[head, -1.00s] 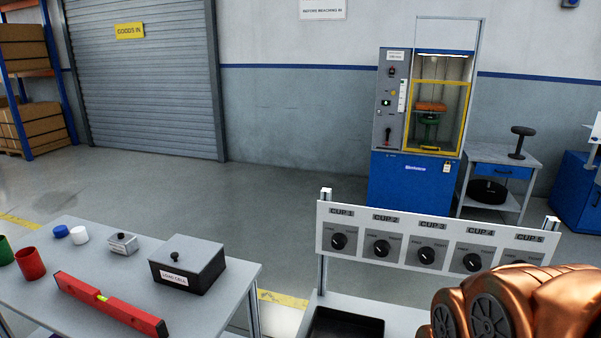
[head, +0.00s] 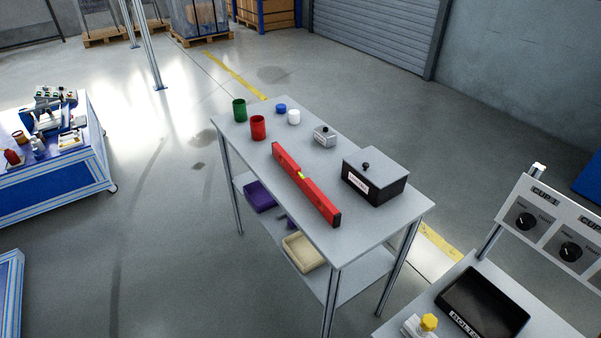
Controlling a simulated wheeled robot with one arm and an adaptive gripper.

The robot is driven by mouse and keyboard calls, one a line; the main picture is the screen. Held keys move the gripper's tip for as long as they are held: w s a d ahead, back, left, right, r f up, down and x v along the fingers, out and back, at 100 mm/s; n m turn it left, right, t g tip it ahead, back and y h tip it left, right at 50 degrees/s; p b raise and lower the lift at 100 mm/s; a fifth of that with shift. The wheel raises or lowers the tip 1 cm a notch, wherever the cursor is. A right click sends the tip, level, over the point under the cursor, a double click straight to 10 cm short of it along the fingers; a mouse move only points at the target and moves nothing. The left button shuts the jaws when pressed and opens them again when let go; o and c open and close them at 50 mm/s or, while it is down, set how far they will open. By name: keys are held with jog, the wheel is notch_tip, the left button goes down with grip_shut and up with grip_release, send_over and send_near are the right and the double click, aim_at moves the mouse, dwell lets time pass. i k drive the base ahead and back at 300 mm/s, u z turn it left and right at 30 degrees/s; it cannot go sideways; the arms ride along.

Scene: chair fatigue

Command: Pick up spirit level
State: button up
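The red spirit level (head: 307,188) lies on the grey table (head: 378,232), along its front long side in the head view. It has a yellow-green vial near its middle and dark end caps. Nothing covers it, and it lies apart from the other items. My gripper is not in view, so its state and its distance from the level do not show.
On the same table are a load cell box (head: 376,177), a small grey box (head: 324,136), red (head: 258,128) and green (head: 239,110) cups, and blue (head: 281,108) and white (head: 294,117) pieces. A cup-switch panel (head: 550,228) and black tray (head: 482,303) stand at right.

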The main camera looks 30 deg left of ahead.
aim_at(329, 212)
jog(key=u, duration=1.45)
jog(key=k, duration=1.05)
jog(key=u, duration=1.45)
jog(key=i, duration=1.85)
jog(key=z, duration=1.25)
jog(key=i, duration=0.5)
jog(key=z, duration=0.4)
